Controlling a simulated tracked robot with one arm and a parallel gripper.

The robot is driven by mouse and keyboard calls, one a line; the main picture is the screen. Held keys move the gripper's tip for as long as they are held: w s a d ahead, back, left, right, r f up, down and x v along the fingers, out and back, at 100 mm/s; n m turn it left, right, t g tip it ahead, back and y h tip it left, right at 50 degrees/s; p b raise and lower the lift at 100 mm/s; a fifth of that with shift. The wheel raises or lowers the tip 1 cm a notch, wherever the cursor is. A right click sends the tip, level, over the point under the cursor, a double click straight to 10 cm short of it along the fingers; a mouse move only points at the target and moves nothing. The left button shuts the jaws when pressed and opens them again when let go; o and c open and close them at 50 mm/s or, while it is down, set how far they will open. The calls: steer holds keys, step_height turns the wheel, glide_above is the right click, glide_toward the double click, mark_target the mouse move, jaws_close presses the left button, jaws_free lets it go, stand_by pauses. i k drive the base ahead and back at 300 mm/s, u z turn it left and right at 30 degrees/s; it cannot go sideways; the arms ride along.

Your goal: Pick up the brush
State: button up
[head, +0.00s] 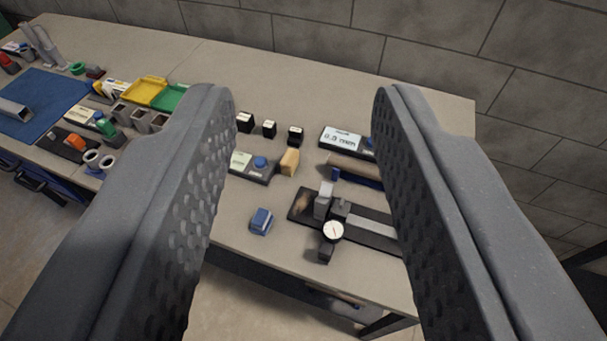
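My gripper (302,92) is open, with its two dark grey, dimpled fingers wide apart and nothing between them. It is above the workbench. A long tan, wood-coloured piece with a dark blue underside (354,171) lies on the bench, right of centre between the fingers in the picture. It looks like the brush, but I cannot tell for certain. Its right end is hidden behind the right finger. No finger appears to touch it.
A dial gauge (333,231) on a dark fixture stands just in front. A digital display box (341,138), a tan block (289,162), a blue block (261,220) and small black blocks (269,129) are close by. The bench's back (300,75) is clear; a wall (330,25) rises behind.

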mark_target(288, 164)
steer(key=u, duration=0.15)
steer(key=i, duration=0.95)
steer(key=z, duration=0.1)
